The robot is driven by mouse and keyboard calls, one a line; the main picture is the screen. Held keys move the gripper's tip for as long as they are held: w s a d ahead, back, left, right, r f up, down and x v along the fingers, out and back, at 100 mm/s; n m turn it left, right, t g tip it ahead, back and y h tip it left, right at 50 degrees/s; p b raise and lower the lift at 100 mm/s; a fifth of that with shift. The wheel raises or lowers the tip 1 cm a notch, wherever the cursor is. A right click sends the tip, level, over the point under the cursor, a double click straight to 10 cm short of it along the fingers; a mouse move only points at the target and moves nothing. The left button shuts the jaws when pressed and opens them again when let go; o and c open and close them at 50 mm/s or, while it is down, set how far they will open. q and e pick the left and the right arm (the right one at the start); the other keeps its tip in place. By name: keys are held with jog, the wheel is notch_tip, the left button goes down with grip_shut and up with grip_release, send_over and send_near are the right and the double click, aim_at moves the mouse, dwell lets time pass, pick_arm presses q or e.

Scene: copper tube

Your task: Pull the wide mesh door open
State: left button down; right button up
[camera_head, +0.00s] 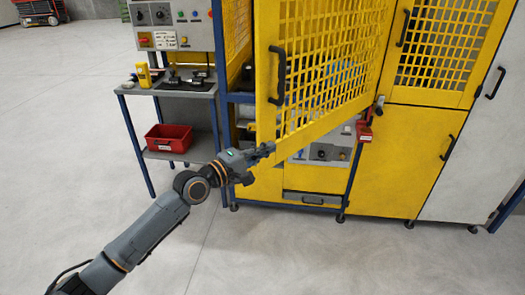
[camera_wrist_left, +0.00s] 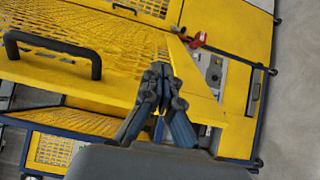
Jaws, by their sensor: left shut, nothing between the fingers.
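The wide mesh door (camera_head: 330,65) is yellow and stands partly open, swung outward from the cabinet, its free edge at the left. Its black handle (camera_head: 277,75) is on the free-edge frame; the handle also shows at the left of the left wrist view (camera_wrist_left: 55,45). My left gripper (camera_head: 268,149) is at the door's lower free corner, well below the handle. In the left wrist view its fingers (camera_wrist_left: 158,72) are together with nothing held, overlapping the door's yellow frame. I cannot tell whether they touch it. My right gripper is not in view.
A narrower yellow mesh door (camera_head: 440,50) with a black handle is to the right, beside a white panel (camera_head: 485,130). A workbench with a control box (camera_head: 172,25) and a red bin (camera_head: 168,138) stands left. The grey floor (camera_head: 330,255) in front is clear.

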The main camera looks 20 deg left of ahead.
pick_arm(q)
jog(key=w+d+p, duration=0.3)
jog(key=w+d, duration=0.1)
jog(key=d, duration=0.2)
jog(key=shift+w+d, duration=0.25)
jog(key=shift+w, duration=0.1)
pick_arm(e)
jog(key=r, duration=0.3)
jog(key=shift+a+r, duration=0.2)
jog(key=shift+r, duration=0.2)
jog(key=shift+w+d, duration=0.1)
pick_arm(q)
jog(key=shift+s+d+p, duration=0.1)
jog(key=shift+d+p, duration=0.2)
jog(key=shift+d, duration=0.15)
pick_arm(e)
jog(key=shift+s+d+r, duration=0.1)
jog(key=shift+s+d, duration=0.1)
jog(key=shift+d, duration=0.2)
